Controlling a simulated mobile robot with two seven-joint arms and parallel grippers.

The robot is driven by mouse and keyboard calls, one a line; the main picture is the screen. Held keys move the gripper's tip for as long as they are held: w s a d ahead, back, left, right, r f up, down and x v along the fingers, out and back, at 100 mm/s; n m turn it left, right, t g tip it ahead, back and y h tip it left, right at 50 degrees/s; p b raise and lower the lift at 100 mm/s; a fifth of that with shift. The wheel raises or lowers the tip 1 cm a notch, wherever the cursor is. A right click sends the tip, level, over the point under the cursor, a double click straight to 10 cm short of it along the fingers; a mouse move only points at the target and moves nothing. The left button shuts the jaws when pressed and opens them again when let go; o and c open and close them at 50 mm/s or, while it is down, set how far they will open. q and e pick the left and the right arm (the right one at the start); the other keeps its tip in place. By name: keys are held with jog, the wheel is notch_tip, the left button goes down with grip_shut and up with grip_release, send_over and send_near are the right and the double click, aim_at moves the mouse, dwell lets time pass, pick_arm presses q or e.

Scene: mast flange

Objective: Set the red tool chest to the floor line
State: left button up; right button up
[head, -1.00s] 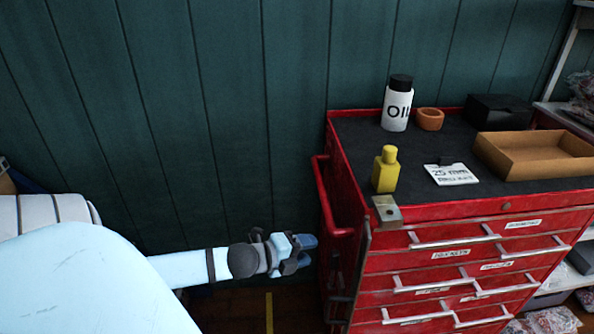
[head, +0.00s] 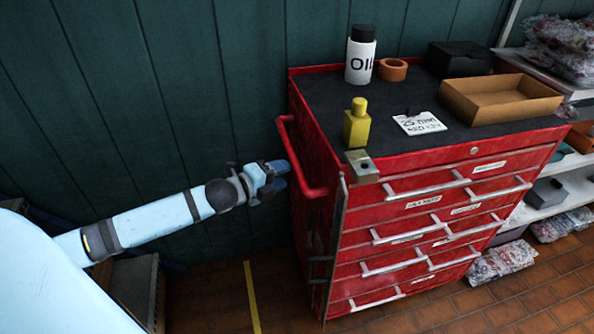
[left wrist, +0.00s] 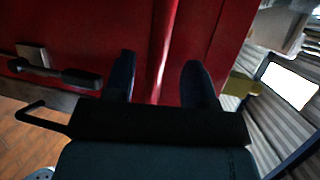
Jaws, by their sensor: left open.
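The red tool chest (head: 410,237) stands against the dark green wall, with several drawers facing front. Its red side handle (head: 300,160) sticks out on the left side. A yellow floor line (head: 252,296) runs on the tiles to the left of the chest, with a gap between them. My left gripper (head: 277,178) is open and empty, just left of the side handle, its fingers pointing at it. In the left wrist view the open fingers (left wrist: 160,82) face the red chest (left wrist: 215,35). Whether they touch the handle I cannot tell. My right gripper is not in view.
On the chest top stand an oil bottle (head: 360,55), an orange ring (head: 393,70), a yellow bottle (head: 356,123), a card (head: 419,123), a cardboard tray (head: 500,98) and a black box (head: 459,58). Shelves (head: 560,197) stand at right.

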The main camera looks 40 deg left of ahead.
aim_at(297, 170)
pick_arm(q)
jog(key=x, duration=0.5)
jog(key=shift+w+d+f, duration=0.1)
jog(key=shift+w, duration=0.25)
grip_shut()
